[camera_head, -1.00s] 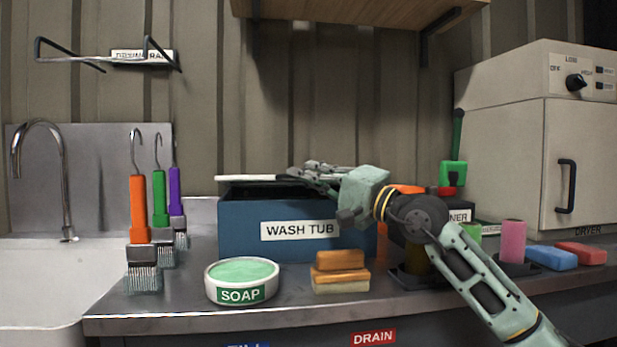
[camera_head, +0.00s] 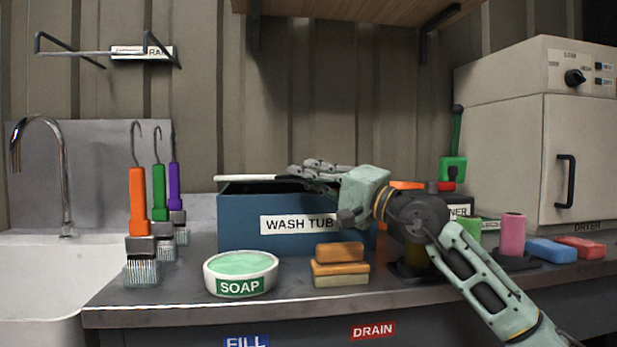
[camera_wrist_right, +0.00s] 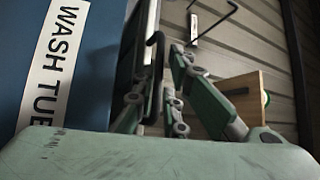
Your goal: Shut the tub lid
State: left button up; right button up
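The blue wash tub (camera_head: 243,222) stands on the counter, its label facing me. Its lid (camera_head: 250,178) shows as a thin pale edge along the tub's top, seen almost edge-on, so its exact angle is hard to tell. My right gripper (camera_head: 305,173) is at the top right of the tub, its fingers pointing left along the lid. In the right wrist view the dark lid handle (camera_wrist_right: 155,75) lies between the spread fingers (camera_wrist_right: 155,95) beside the lid, with gaps visible. Whether a finger touches it is unclear. My left gripper is not in view.
A soap dish (camera_head: 241,272) and stacked sponges (camera_head: 340,270) sit in front of the tub. Brushes (camera_head: 138,210) stand to its left beside the sink (camera_head: 45,280). Right are a pink cylinder (camera_head: 512,232), blue and red blocks, and the dryer (camera_head: 510,150). A shelf (camera_head: 350,12) hangs above.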

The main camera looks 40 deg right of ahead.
jog(key=shift+s+f, duration=0.1)
jog(key=shift+s, duration=0.05)
dwell(0.3)
jog(key=shift+s+d+f, duration=0.1)
jog(key=shift+s, duration=0.15)
jog(key=r+v, duration=0.3)
jog(key=v, duration=0.9)
jog(key=shift+s, duration=0.4)
